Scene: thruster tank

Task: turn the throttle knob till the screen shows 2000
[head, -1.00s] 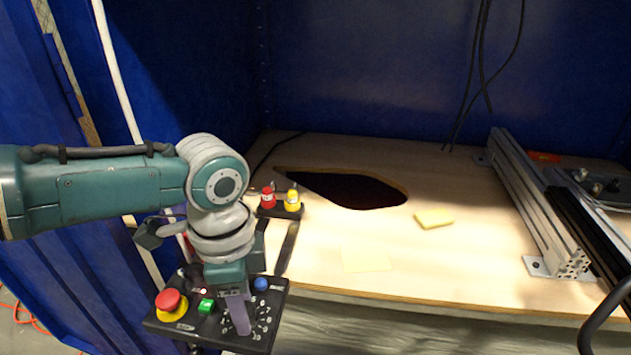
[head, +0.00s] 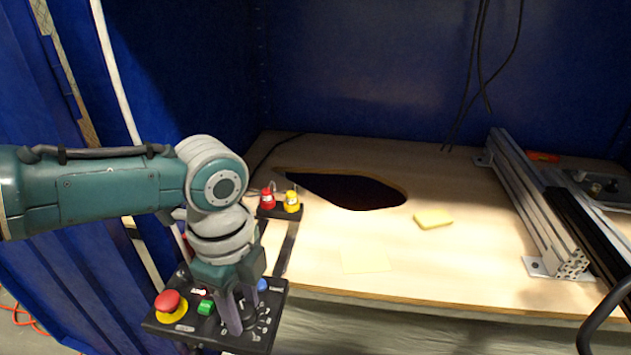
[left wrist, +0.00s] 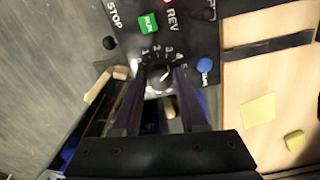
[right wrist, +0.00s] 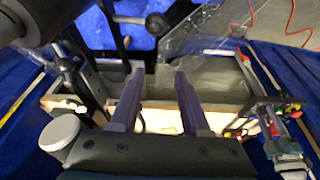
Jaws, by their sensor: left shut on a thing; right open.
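The black throttle knob (left wrist: 160,80) sits on the dark control panel (left wrist: 122,20), with a numbered dial around it. My left gripper (head: 240,328) points down at the panel and is shut on the knob, one finger on each side. The left wrist view shows the same gripper (left wrist: 160,76) around the knob. In the head view the fingers mostly hide the knob. No screen with a readable number shows in any view. My right gripper (right wrist: 155,75) is open and empty, away from the panel, and shows only in the right wrist view.
The panel also bears a red stop button (head: 168,301), a green button (head: 206,307) and a blue button (left wrist: 204,66). A wooden table (head: 320,240) with a dark hole (head: 350,189) lies behind, with a yellow sponge (head: 433,218) and a metal frame (head: 530,205) on it.

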